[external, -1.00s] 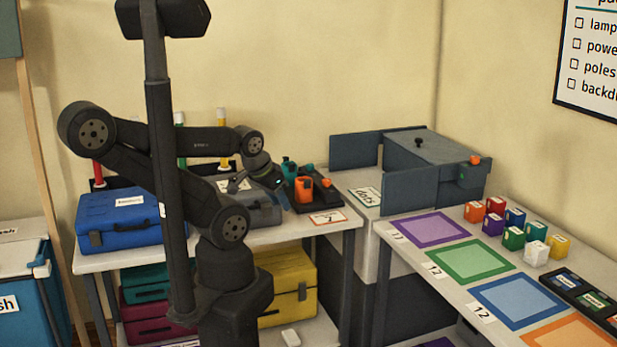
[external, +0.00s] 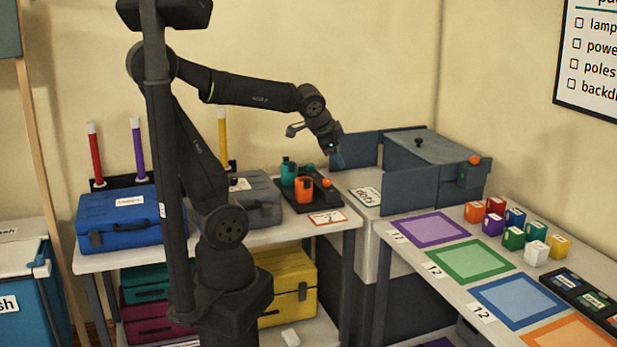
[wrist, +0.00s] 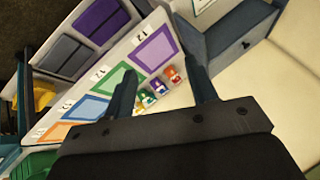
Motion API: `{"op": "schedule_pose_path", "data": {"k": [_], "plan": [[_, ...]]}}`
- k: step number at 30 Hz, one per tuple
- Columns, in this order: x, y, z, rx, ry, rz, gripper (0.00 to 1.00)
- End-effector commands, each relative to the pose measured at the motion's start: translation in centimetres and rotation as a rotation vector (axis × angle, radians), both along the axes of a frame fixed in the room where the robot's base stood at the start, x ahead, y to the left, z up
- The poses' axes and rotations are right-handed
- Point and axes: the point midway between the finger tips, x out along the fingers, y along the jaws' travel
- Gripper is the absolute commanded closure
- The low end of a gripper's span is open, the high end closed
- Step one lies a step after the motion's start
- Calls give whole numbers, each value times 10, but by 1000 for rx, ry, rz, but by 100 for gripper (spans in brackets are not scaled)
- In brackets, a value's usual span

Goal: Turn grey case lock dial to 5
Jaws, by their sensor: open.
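The grey case (external: 260,200) lies on the left bench, between the blue case and the black tray. The grey case is not seen in the wrist view.
A blue case (external: 120,220) sits left of the grey case. A black tray (external: 325,218) with teal and orange holders stands right of it. Grey panels (external: 410,190) and a lidded grey box (external: 435,150) stand farther right. Coloured blocks (external: 513,238) and mats fill the right table.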

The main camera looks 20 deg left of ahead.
Motion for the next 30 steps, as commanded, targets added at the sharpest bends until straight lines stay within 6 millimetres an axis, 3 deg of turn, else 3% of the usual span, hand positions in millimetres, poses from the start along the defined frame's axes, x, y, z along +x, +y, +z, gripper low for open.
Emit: {"op": "schedule_pose_path", "data": {"k": [3,8,15,22,30], "plan": [[33,11,6,-25,36,153,48],[62,48,8,-106,110,448,48],[98,128,8,-275,224,1013,48],[116,214,8,-447,300,1579,48],[114,318,8,-643,347,2240,48]]}}
